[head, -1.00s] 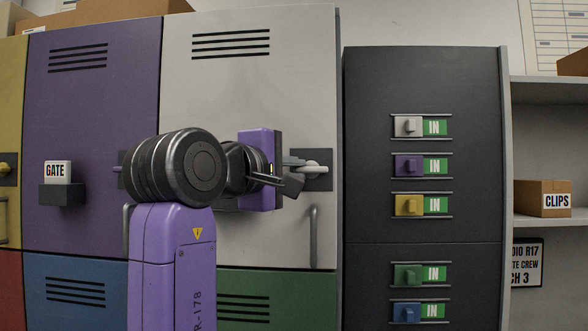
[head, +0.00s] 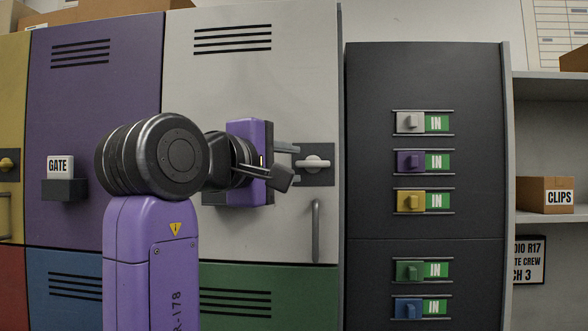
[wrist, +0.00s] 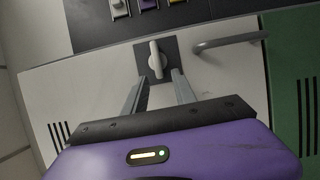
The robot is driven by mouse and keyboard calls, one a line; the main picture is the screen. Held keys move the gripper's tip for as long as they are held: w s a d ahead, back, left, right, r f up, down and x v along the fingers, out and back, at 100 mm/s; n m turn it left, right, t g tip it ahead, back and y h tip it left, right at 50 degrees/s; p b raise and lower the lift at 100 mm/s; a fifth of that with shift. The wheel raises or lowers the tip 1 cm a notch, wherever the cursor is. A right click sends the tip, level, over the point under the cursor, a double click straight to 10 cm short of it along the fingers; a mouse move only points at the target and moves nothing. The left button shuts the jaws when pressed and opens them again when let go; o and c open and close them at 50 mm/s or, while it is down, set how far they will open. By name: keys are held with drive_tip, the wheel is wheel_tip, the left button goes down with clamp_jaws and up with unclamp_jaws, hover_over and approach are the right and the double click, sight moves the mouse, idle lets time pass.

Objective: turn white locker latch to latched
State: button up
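The white locker (head: 235,85) has a pale latch lever (head: 313,163) on a dark square plate at its right edge. The lever lies horizontal in the head view. In the wrist view the same lever (wrist: 156,60) points along the picture's vertical, since that view is rolled. My gripper (head: 294,160) is just left of the latch in the head view. The far finger is partly hidden in the head view.
A vertical bar handle (head: 316,230) sits below the latch. A dark cabinet (head: 425,80) with several coloured sliders, all showing IN, stands to the right.

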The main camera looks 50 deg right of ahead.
drive_tip(key=b+v, duration=0.1)
drive_tip(key=v, duration=0.4)
drive_tip(key=shift+a, duration=0.1)
idle(0.4)
